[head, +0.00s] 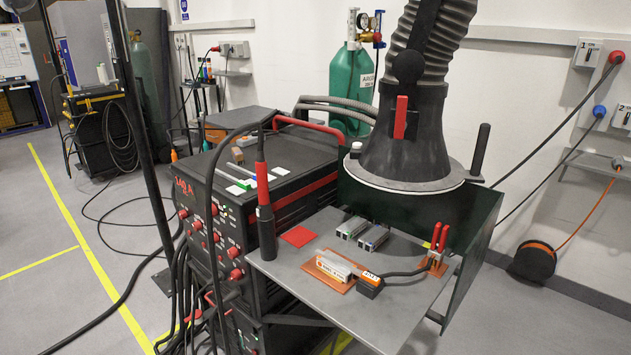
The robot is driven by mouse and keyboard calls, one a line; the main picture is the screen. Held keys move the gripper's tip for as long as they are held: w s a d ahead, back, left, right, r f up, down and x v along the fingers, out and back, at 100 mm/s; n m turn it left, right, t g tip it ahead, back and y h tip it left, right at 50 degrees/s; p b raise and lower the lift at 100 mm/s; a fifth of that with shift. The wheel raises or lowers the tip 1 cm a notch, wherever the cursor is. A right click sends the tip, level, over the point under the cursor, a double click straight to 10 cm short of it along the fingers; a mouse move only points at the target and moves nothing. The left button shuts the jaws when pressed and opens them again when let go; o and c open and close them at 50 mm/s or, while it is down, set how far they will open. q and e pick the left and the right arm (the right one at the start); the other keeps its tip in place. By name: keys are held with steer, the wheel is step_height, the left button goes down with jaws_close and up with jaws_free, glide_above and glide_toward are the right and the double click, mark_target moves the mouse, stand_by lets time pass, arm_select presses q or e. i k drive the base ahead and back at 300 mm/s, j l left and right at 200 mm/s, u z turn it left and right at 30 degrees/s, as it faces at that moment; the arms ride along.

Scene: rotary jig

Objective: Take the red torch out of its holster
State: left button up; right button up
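The red torch (263,182) stands upright at the left edge of a grey shelf, beside the black welding machine. Its red grip shows above a dark tube-shaped holster (267,228), and its lower end is hidden inside. The upper part of the torch is black, and a black cable arcs from its top to the left and down in front of the machine. Neither of my grippers is in view, and nothing is seen touching the torch.
A large black extraction hood (408,135) hangs at the back right. The welding machine (225,200) stands close left of the torch.

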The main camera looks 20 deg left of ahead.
mark_target(266, 210)
steer(key=i+l+u, duration=0.15)
steer(key=u, duration=1.1)
